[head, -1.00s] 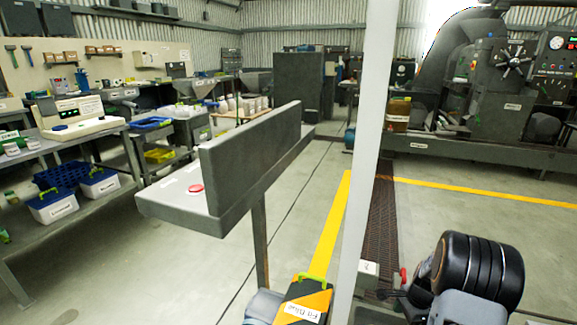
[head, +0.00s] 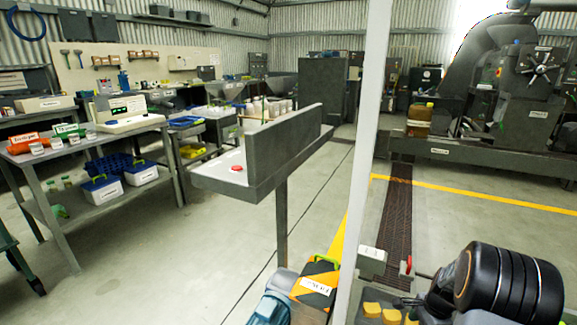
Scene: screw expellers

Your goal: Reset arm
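Part of my own arm (head: 508,283), a black ringed joint with grey parts beside it, shows at the lower right of the head view. I cannot make out my gripper or its fingertips in this view, so what it may hold is hidden. The task names no other object.
A grey ledge with an upright panel (head: 285,150) and a red button (head: 237,168) stands on a post in the middle. A white pole (head: 367,150) rises close by. A black-and-orange case (head: 318,284) is below. A workbench (head: 90,148) is at left; open floor (head: 215,240) lies between.

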